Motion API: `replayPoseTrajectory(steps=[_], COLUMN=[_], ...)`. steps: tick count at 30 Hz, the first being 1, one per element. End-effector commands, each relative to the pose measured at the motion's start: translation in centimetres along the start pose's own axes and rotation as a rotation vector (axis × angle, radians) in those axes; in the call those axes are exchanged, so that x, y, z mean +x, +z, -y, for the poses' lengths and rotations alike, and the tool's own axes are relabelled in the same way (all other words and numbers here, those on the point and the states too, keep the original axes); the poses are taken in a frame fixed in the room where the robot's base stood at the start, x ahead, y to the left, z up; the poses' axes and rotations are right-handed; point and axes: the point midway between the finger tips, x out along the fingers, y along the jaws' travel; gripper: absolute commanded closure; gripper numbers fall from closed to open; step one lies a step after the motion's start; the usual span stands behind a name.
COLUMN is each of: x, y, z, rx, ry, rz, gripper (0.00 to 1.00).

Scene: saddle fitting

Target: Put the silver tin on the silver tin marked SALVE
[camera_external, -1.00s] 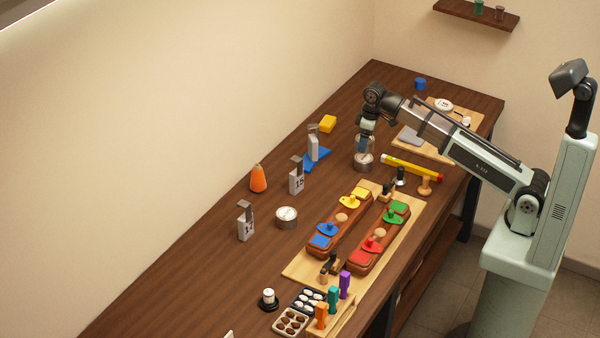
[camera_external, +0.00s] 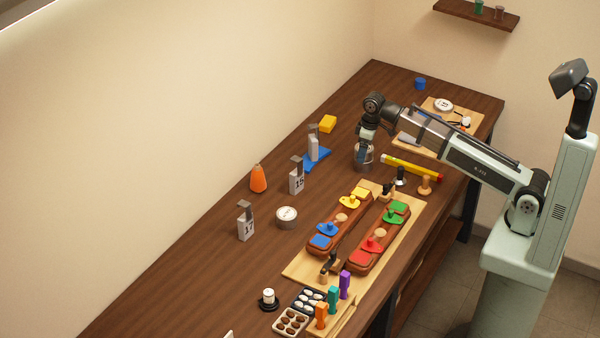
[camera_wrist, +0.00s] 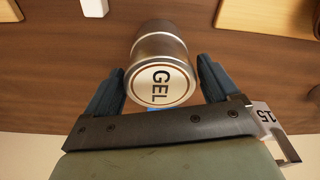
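A silver tin (camera_external: 364,165) stands on the table below my wrist, its upper part partly hidden by my gripper. In the wrist view its lid reads GEL (camera_wrist: 160,85), and the tin sits between my two fingers. My gripper (camera_wrist: 162,82) is open, with a visible gap between each finger and the tin; it also shows in the external view (camera_external: 365,150), lowered around the tin.
A numbered grey block on a blue piece (camera_external: 316,155) stands left of my gripper. A yellow-red bar (camera_external: 412,167) lies to its right. Two brown blocks with coloured pieces (camera_external: 340,225) sit on a board (camera_external: 300,272). Table between the two tins looks mostly clear.

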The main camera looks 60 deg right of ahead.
Motion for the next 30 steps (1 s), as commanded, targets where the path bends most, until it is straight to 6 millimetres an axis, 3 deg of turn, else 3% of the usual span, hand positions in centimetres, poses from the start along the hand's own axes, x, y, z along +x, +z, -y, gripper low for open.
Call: replayPoseTrajectory(steps=[3, 14, 30], x=[0.0, -0.5, -8.1], y=[0.0, -0.1, -0.2], z=[0.0, 0.0, 0.0], rx=[0.000, 0.000, 0.000], ry=[0.000, 0.000, 0.000], rz=[0.000, -0.001, -0.002], gripper=[0.00, 0.00, 0.00])
